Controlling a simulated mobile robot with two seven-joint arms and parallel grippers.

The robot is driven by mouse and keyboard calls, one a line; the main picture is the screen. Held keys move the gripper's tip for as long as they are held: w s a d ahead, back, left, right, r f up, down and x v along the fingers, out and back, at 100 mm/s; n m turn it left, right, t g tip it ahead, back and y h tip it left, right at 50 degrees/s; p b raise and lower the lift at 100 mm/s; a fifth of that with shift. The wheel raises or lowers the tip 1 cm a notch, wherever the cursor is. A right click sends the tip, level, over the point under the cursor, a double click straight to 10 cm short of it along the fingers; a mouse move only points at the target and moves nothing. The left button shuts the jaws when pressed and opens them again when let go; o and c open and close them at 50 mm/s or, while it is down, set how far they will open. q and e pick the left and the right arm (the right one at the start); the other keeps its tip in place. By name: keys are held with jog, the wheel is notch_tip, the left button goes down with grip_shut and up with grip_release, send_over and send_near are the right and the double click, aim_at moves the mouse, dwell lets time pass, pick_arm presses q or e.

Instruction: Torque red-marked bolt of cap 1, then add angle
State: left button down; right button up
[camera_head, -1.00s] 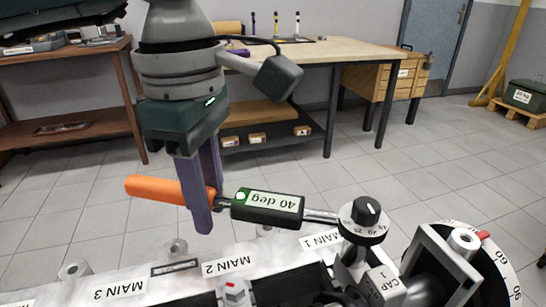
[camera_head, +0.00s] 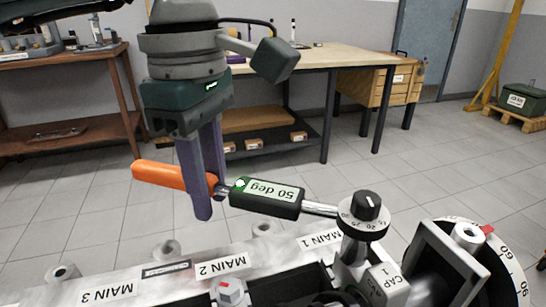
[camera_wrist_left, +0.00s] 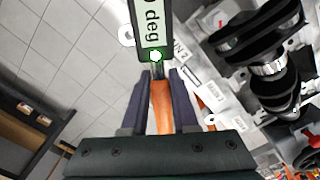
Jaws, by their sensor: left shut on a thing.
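A torque wrench with an orange handle (camera_head: 158,175) and a black body (camera_head: 266,197) shows "50 deg" on its display beside a lit green spot. Its round dial head (camera_head: 364,216) sits over a bolt position at cap 1 (camera_head: 381,284); the head hides the bolt and any red mark. My left gripper (camera_head: 209,203) is shut on the handle near the body. The left wrist view shows the handle (camera_wrist_left: 161,108) between the two fingers. My right gripper is out of view.
The engine block's pale rail (camera_head: 205,268) carries MAIN labels. A graduated wheel (camera_head: 516,287) is at the right front. A bolt with a red mark (camera_head: 230,289) stands near MAIN 2. A workbench (camera_head: 330,52) stands behind, with open floor between.

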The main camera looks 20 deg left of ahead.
pick_arm(q)
jog(key=shift+w+d+m+b, duration=0.1)
jog(key=shift+w+m+b, duration=0.3)
jog(key=shift+w+b, duration=0.25)
jog(key=shift+w+r+m+b, duration=0.1)
jog(key=shift+w+m+b, duration=0.4)
jog(key=shift+w+b, duration=0.15)
dwell(1.5)
jog(key=shift+s, duration=0.15)
dwell(0.9)
jog(key=shift+s+n+p, duration=0.75)
jog(key=shift+s+n, duration=0.75)
jog(key=shift+s, duration=0.45)
jog(key=shift+b, duration=0.3)
dwell(1.2)
dwell(0.7)
